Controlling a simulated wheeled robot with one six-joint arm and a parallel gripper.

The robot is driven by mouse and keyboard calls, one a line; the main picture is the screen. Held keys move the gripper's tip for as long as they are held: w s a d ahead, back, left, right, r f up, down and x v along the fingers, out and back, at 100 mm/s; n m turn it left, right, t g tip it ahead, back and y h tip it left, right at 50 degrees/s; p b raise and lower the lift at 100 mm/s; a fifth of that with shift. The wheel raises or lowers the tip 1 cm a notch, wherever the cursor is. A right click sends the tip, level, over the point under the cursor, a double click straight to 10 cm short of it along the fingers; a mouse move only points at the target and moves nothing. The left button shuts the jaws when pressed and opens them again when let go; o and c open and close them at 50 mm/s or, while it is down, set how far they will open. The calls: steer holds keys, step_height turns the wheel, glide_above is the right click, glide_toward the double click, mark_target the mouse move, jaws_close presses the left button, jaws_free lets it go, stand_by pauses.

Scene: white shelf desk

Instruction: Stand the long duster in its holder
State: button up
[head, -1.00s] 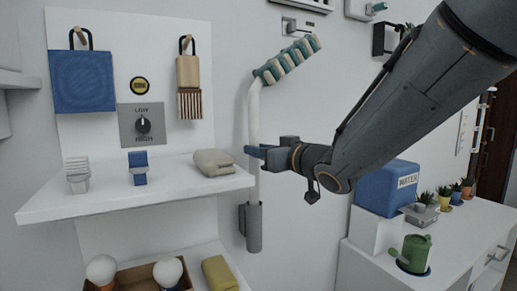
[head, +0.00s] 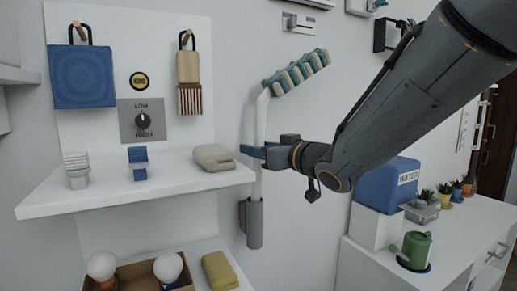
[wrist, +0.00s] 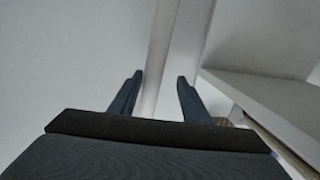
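The long duster (head: 260,115) stands nearly upright beside the wall, its striped teal and cream head (head: 297,72) slanting up to the right. Its white rod runs down to the mouth of the grey tube holder (head: 254,222), and its lower end is hidden there, apparently inside. My gripper (head: 260,151) is at the rod, above the holder. In the wrist view the two dark fingers (wrist: 159,80) stand apart on either side of the rod (wrist: 160,55), with pale gaps beside it. The gripper looks open around the rod.
A white shelf (head: 110,195) with a folded beige cloth (head: 213,157) lies close left of the rod. A lower shelf holds bulbs in a box and a yellow cloth (head: 219,271). At right, a white cabinet carries a blue water tank (head: 385,187) and a green watering can (head: 416,250).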

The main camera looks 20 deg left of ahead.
steer(key=b+v, duration=0.1)
steer(key=v, duration=0.6)
steer(key=shift+s+d, duration=0.2)
steer(key=shift+d, duration=0.15)
steer(key=shift+r, duration=0.1)
